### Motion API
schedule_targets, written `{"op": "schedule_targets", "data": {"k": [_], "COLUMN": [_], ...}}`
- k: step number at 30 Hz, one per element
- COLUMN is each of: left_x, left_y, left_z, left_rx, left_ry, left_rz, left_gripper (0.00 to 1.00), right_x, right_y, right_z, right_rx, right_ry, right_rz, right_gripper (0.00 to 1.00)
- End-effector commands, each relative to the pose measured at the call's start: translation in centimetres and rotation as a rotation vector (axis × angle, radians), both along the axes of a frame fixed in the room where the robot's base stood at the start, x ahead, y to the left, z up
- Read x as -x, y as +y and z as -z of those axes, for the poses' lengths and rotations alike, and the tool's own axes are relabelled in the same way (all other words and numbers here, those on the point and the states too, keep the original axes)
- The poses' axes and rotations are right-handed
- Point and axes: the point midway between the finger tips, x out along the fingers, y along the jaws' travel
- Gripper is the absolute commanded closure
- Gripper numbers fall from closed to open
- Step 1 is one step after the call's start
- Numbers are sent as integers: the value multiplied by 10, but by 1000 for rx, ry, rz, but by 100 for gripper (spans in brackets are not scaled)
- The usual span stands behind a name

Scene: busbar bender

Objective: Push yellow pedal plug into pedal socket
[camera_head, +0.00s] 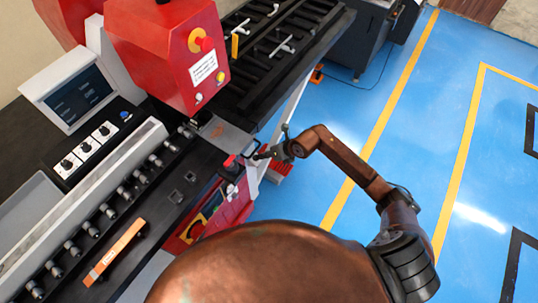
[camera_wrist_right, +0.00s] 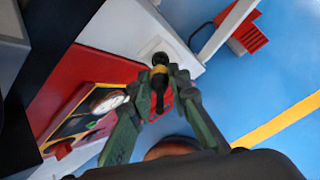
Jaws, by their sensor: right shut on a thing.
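My right gripper (camera_wrist_right: 160,88) is shut on the pedal plug (camera_wrist_right: 159,70), a dark plug with a yellow band. In the head view my right gripper (camera_head: 263,154) reaches to the machine's front corner; the plug is too small to make out there. My left gripper is not in view.
A red pedal-like block (camera_wrist_right: 250,38) is on the blue floor beside a pale machine leg. Blue floor at right is open.

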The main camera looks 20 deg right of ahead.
Motion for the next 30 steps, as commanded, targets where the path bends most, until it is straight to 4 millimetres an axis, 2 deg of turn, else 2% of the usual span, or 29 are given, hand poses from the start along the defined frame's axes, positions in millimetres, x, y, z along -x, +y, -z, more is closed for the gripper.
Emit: {"op": "schedule_targets", "data": {"k": [3,9,30], "left_x": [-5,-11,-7], "left_y": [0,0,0], "left_z": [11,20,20], "left_rx": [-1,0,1], "left_ry": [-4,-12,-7], "left_rz": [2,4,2], "left_gripper": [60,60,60], "right_x": [-5,-12,-14], "right_y": [5,10,11], "right_z": [14,24,25], "right_rx": [0,0,3], "right_ry": [2,1,-1], "right_rz": [0,0,-3], "right_gripper": [100,100,100]}}
